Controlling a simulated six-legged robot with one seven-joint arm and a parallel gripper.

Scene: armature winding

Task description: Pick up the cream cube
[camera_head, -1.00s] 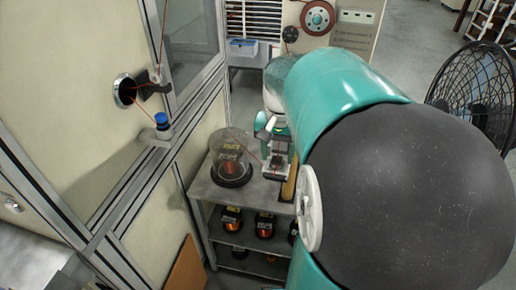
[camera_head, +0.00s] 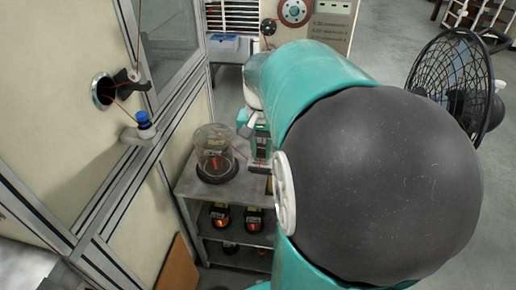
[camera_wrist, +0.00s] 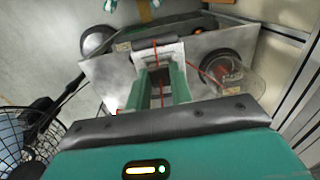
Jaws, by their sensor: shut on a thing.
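In the wrist view my gripper (camera_wrist: 160,76) points down over the grey shelf top, its two teal fingers close together. A pale fixture (camera_wrist: 174,52) with a dark roller and a red wire sits just beyond the fingertips. I cannot tell whether the cube is clear of what is under it. In the head view my gripper (camera_head: 260,155) shows beside my large arm link, and the cube cannot be made out.
A glass dome (camera_head: 214,150) over a copper coil stands on the shelf unit (camera_head: 190,185), left of my gripper. It shows at right in the wrist view (camera_wrist: 238,75). Coils sit on the lower shelf. A cabinet wall (camera_head: 60,130) is at left, a black fan (camera_head: 450,85) at right.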

